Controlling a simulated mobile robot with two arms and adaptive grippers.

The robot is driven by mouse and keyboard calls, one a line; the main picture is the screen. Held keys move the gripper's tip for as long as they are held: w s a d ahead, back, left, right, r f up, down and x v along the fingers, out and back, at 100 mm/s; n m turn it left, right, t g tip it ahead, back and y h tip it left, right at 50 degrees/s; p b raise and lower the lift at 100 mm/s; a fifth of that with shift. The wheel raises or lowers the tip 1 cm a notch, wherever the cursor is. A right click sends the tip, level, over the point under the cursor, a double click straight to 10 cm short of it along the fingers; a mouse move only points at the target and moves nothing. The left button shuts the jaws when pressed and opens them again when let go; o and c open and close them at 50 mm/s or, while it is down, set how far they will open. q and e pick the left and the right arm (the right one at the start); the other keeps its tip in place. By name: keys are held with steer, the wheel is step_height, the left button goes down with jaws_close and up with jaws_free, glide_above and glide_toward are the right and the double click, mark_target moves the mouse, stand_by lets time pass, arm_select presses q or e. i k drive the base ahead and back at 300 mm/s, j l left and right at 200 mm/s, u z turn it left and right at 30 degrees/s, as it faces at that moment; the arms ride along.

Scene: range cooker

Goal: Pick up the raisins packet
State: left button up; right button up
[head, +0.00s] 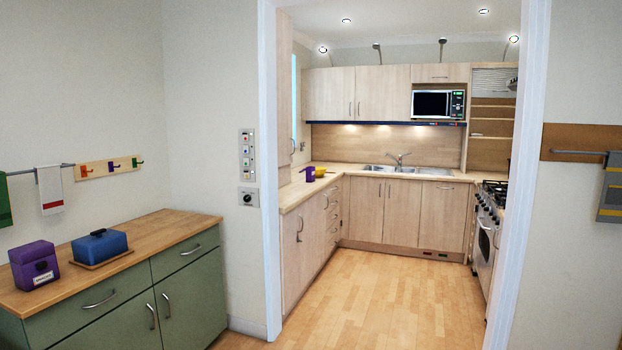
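No packet that I can read as raisins shows clearly. A small purple item (310,174) stands on the left counter in the kitchen beyond the doorway, with a small yellow item (320,173) beside it. It is too small to tell whether it is the raisins packet. A larger purple box (34,266) with a white label sits on the wooden top of the green cabinet at the left; the label is not readable. Neither of my grippers is in view.
A blue lidded dish (100,245) sits beside the purple box on the green cabinet (190,290). A white-framed doorway (270,180) opens onto clear wooden floor (385,305). A range cooker (487,225) stands at the right, and a sink (405,170) at the back.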

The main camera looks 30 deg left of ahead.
mark_target(310, 170)
steer(key=i+j+u, duration=0.3)
steer(key=i, duration=0.95)
steer(key=i+u, duration=0.25)
steer(key=i, duration=1)
